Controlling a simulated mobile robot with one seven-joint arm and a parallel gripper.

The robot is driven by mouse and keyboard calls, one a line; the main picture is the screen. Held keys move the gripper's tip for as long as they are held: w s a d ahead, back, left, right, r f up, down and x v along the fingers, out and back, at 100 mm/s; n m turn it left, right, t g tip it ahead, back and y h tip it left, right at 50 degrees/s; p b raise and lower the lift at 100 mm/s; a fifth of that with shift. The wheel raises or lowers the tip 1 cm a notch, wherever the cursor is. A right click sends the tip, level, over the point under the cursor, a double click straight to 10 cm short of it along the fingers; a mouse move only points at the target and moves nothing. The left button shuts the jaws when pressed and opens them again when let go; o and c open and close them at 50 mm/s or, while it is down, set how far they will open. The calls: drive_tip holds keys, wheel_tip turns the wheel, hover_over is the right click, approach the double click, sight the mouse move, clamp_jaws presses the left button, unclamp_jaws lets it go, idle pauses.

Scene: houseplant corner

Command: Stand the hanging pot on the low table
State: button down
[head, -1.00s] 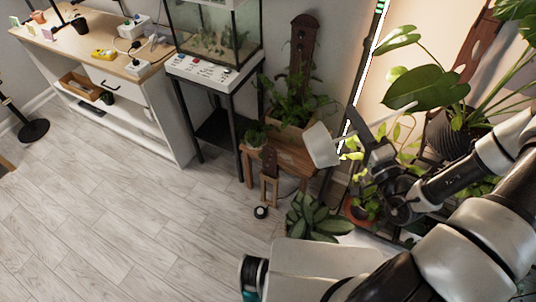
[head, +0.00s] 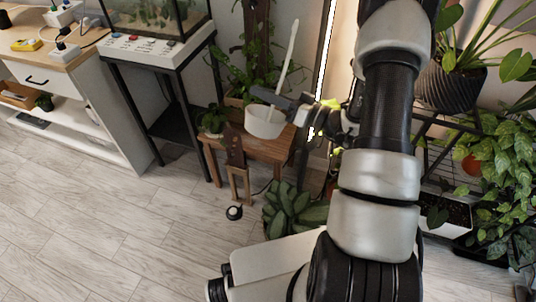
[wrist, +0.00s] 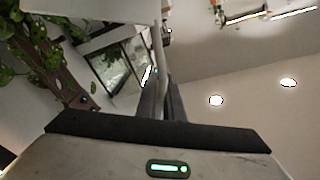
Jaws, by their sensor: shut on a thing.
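The white hanging pot (head: 264,123) is nearly upright over the right part of the low wooden table (head: 270,150). I cannot tell whether its base touches the top. Its thin white hanger rises from it, leaning a little right. My gripper (head: 283,100) is shut on this hanger, just above the pot's rim. In the wrist view my gripper (wrist: 164,103) shows its dark fingers closed around the white hanger (wrist: 158,50). A pale part of the pot (wrist: 95,10) fills the upper left there. My arm comes in from the right of the table.
A small potted plant (head: 213,119) stands on the table's left end, with a leafy plant (head: 238,80) behind. A broad-leaved plant (head: 290,208) is on the floor in front. A glass tank (head: 150,25) on a black stand is at left. Open floor lies front left.

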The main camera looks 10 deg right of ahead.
drive_tip(key=w+f+n+t+h, duration=0.2)
drive_tip(key=w+f+n+h, duration=0.1)
drive_tip(key=w+f, duration=0.85)
wheel_tip(320, 180, down, 16)
drive_tip(key=w+b, duration=0.1)
drive_tip(key=b, duration=0.3)
drive_tip(key=shift+w+a+f+n, duration=0.2)
drive_tip(key=shift+a+f+n, duration=0.05)
drive_tip(key=shift+a+n, duration=0.15)
drive_tip(key=shift+f, duration=0.15)
drive_tip(key=c, duration=1.9)
unclamp_jaws()
drive_tip(key=shift+g, duration=0.3)
